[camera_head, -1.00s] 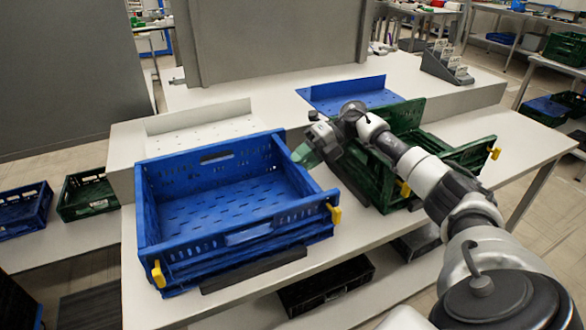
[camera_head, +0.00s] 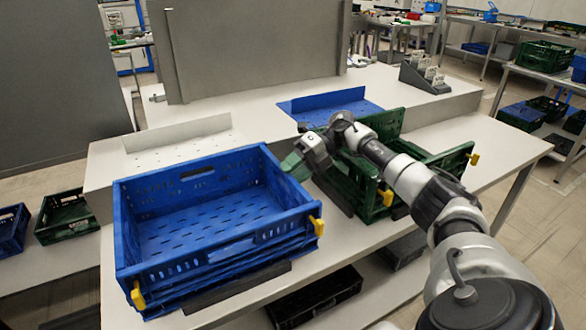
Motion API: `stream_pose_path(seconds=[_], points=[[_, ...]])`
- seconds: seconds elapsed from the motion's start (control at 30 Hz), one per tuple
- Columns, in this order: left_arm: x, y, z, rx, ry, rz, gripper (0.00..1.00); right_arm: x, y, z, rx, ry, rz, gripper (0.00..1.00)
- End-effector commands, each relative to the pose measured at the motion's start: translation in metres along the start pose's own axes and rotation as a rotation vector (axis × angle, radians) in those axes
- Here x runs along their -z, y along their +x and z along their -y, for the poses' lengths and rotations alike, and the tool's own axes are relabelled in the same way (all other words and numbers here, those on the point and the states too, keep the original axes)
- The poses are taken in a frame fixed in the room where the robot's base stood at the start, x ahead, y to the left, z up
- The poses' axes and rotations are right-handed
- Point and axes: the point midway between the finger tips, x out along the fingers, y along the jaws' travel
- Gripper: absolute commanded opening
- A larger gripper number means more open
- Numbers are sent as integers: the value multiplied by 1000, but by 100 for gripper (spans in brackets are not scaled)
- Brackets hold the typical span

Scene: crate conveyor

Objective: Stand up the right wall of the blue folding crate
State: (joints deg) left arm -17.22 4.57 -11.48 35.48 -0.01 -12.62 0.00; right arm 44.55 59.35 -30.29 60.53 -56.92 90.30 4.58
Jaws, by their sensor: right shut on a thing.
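The blue folding crate (camera_head: 215,262) stands on the white table, open at the top, with a perforated floor. Its back, left and front walls are up. Its right wall (camera_head: 290,198) also looks upright or nearly so; its exact angle is hard to tell. My right gripper (camera_head: 292,166) reaches over from the right, and its green fingers are shut on the upper edge of the right wall, near the back. The fingertips are partly hidden. My left gripper is not in view.
A green folding crate (camera_head: 440,160) stands just right of the blue one, under my right arm. Yellow latches (camera_head: 318,226) stick out at the blue crate's front corners. A white perforated panel (camera_head: 175,145) and a blue one (camera_head: 330,103) lie behind.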

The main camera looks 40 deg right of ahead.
Motion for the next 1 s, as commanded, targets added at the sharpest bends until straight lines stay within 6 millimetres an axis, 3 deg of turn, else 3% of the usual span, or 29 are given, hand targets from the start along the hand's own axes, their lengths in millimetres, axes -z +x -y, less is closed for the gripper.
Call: stream_pose_path(seconds=[0.03, 0.1, 0.6, 0.77, 1.0], points=[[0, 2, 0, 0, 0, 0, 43, 3, 6, 9, 13, 12, -15, 39], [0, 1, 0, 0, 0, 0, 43, 3, 6, 9, 14, 13, -15, 49], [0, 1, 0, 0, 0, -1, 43, 2, 0, 7, 12, 12, -10, 49], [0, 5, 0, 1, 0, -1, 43, 1, -22, 6, 10, 11, -4, 49], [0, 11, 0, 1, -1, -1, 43, 1, -73, 3, 7, 8, 0, 49]])
